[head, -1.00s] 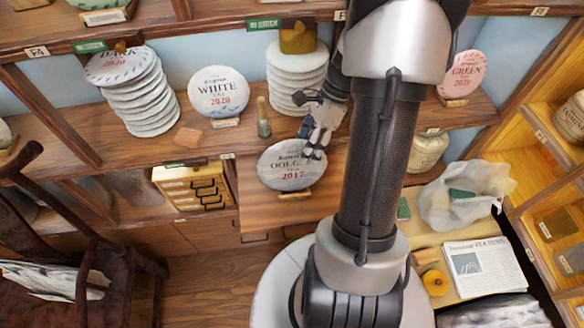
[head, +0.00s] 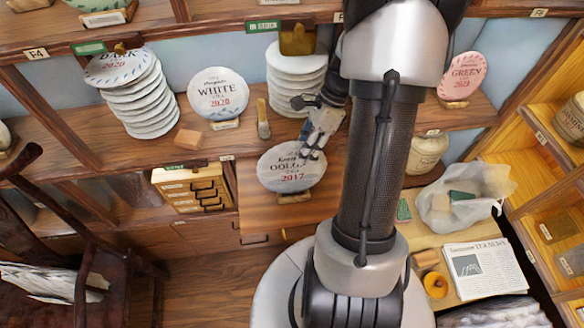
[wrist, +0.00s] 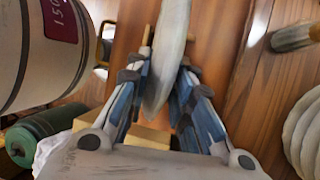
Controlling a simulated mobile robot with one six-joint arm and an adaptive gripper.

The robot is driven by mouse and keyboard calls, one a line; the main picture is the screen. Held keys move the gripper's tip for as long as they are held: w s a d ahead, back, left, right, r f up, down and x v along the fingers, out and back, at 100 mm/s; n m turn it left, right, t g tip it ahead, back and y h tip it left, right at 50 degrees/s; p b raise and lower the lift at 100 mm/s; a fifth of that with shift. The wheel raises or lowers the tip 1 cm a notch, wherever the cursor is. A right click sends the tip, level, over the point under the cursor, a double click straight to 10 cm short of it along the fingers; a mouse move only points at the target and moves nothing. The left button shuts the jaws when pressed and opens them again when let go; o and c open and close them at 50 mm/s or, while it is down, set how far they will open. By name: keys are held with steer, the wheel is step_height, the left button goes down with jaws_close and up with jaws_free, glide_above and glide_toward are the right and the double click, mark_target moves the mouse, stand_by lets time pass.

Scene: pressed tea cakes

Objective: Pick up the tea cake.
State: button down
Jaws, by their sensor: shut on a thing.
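The oolong tea cake (head: 285,170), a round pale disc labelled 2017, stands nearly upright on a wooden ledge, at the middle of the head view. A small wooden stand shows at its lower edge. My gripper (head: 314,152) is at its upper right rim, reaching down from above. In the wrist view the cake (wrist: 168,60) is seen edge-on between the two blue-grey fingers of my gripper (wrist: 160,92), which are shut on it. Whether the cake's lower edge still touches the stand is hard to tell.
A white tea cake (head: 218,93) stands at the left behind. A stack of cakes (head: 150,105) is further left, another (head: 295,72) behind my gripper. A jar (head: 428,152) stands to the right.

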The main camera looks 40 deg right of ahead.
stand_by(0.7)
step_height(320, 180, up, 10)
steer(key=shift+r+p, duration=0.1)
steer(key=shift+p, duration=1.1)
